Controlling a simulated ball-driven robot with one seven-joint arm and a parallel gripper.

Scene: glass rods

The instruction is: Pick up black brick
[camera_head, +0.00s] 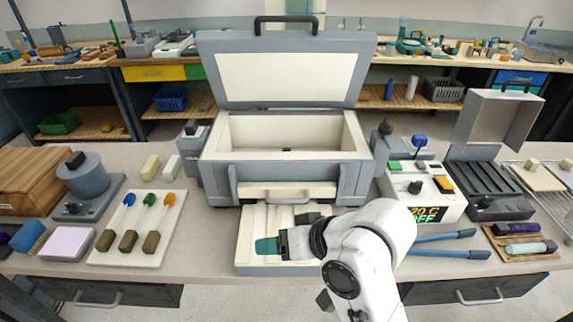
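My gripper (282,245) reaches in from the lower right, low over the pale drawer or tray (250,222) in front of the grey chest. A teal piece (266,246) lies right at its fingertips; I cannot tell whether it is held or part of the fingers. No black brick shows clearly. A small dark thing (286,150) sits at the inner front of the open chest (240,128), too small to identify. A black block-like piece (75,159) sits on top of a grey round device (85,178) at the left. The gripper is apart from both.
The chest lid (290,75) stands open. A white board (165,250) with several colored-tip tools lies to the left. A display box (425,195), blue handles (445,245) and a black ridged unit (480,190) are to the right. Free counter is narrow.

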